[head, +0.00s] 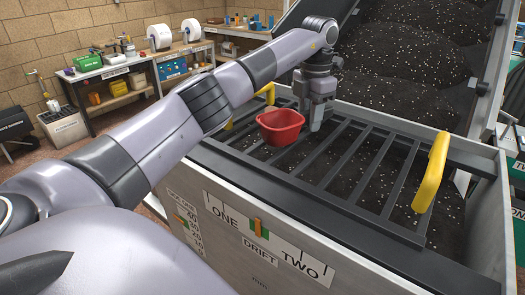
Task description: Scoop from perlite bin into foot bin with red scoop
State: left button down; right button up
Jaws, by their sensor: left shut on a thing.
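The red scoop (281,127) is a small tub-like cup. It is over the left part of the dark slatted grate of a large grey bin (250,238). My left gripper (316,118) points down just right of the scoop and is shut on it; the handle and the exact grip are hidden. The inside of the scoop shows red, with no clear load visible. The bin front reads ONE, TWO and DRIFT; no label naming a perlite bin or foot bin can be read. Dark material with white specks lies under the grate. My right gripper is out of view.
Yellow handles (431,172) rise from the grate's sides. A sloped dark chute (410,62) of speckled material stands behind the bin. Workbenches with paper rolls (160,37) and boxes line the back left wall. The grate's right part is clear.

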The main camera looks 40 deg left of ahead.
pick_arm(q)
jog(key=shift+r, duration=2)
jog(key=shift+s, duration=0.1)
